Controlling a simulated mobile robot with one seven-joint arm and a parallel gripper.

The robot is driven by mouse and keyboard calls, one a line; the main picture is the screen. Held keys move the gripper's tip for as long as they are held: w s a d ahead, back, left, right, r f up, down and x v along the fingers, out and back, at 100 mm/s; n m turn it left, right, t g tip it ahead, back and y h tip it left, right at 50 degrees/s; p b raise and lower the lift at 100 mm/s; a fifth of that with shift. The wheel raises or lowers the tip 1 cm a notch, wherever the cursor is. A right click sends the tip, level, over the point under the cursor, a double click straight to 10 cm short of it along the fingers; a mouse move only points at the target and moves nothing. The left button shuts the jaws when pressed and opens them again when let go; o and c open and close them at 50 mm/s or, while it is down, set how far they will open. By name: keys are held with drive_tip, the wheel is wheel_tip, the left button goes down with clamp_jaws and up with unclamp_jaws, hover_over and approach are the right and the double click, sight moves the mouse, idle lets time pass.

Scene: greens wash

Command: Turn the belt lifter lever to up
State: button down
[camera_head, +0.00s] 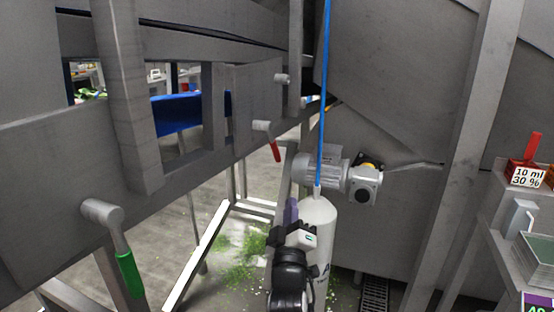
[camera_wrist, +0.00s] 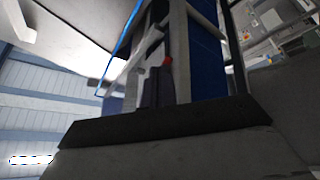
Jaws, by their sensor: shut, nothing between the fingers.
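Two levers hang from the grey frame on the left in the head view. The nearer lever has a green handle (camera_head: 128,272) and points down, tilted slightly right. The farther lever has a red handle (camera_head: 275,151) and also points down and slightly right. No label shows which is the belt lifter lever. My gripper (camera_head: 291,208) is below and right of the red handle in the head view, apart from both levers in the picture. Its dark fingers also show in the wrist view (camera_wrist: 157,85), shut and empty. A small red spot (camera_wrist: 168,61) shows by the fingertips; I cannot tell what it is.
A grey gearmotor (camera_head: 322,170) sits on the panel behind my arm. A blue belt (camera_head: 190,113) runs behind the frame. Green scraps (camera_head: 240,252) lie on the floor. A red dispenser (camera_head: 525,172), marked 10 ml 30 %, stands at the right edge. Slanted frame beams surround the levers.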

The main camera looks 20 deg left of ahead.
drive_tip(key=n+h, duration=0.1)
drive_tip(key=n+t+p, duration=0.2)
drive_tip(key=n+p, duration=0.1)
drive_tip(key=n, duration=0.4)
approach(275, 154)
drive_tip(key=shift+h, duration=0.3)
drive_tip(key=p+x, duration=0.3)
drive_tip(key=x, duration=0.2)
drive_tip(key=shift+w+a+r+p, duration=0.15)
drive_tip(key=shift+r+p, duration=0.15)
drive_tip(key=shift+p, duration=0.1)
drive_tip(key=shift+w+a+r, duration=0.1)
drive_tip(key=shift+w+r, duration=0.1)
drive_tip(key=shift+w, duration=0.4)
